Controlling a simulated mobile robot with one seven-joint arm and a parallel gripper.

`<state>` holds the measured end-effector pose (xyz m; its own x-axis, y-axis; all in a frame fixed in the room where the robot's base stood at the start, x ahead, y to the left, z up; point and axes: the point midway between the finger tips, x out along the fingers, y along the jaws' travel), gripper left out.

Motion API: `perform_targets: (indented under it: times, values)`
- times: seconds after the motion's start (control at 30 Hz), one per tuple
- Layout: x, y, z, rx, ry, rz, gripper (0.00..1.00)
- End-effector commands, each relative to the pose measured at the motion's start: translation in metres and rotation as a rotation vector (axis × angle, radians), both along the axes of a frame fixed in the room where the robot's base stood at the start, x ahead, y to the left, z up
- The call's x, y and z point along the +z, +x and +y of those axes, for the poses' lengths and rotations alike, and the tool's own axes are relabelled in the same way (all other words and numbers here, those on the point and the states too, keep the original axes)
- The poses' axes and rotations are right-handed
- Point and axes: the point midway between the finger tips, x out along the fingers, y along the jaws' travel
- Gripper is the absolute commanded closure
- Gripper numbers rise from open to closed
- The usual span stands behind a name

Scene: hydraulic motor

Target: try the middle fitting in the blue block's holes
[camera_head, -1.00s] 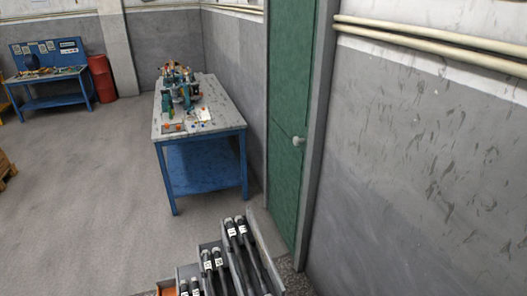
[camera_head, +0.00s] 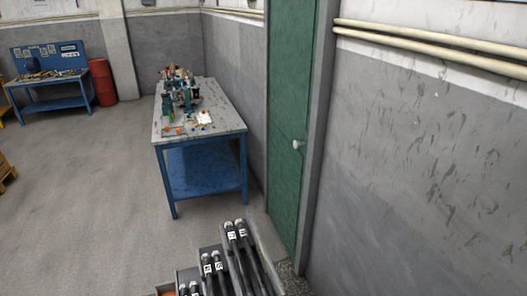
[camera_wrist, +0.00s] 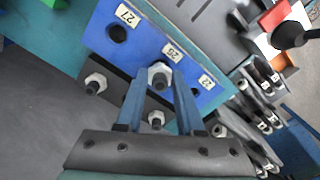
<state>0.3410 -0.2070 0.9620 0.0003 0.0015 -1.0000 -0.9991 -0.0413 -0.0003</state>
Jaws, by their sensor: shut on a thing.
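The blue block (camera_wrist: 133,43) crosses the upper wrist view at a slant, with white number labels. My gripper (camera_wrist: 160,84) is shut on the middle fitting (camera_wrist: 160,72), a pale hex nut with a dark end between the fingertips, over the block's middle. Whether it sits in the middle hole or in front of it I cannot tell. Another fitting (camera_wrist: 95,83) is at the left on a dark panel; one more (camera_wrist: 157,121) shows between the fingers.
Several dark labelled hoses (camera_wrist: 265,80) lie in racks at the right of the wrist view. The head view shows hoses (camera_head: 240,250) at the bottom, a cluttered blue-legged bench (camera_head: 222,118), a green door (camera_head: 288,110) and open floor at left. My gripper is outside that view.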

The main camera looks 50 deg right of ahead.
Motion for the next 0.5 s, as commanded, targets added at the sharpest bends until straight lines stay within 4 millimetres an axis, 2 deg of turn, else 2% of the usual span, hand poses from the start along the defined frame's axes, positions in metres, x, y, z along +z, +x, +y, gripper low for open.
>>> perform_targets:
  times: [0.5]
  values:
    - [-0.0099,0.0003,-0.0002,0.0,0.0,-0.001,1.0]
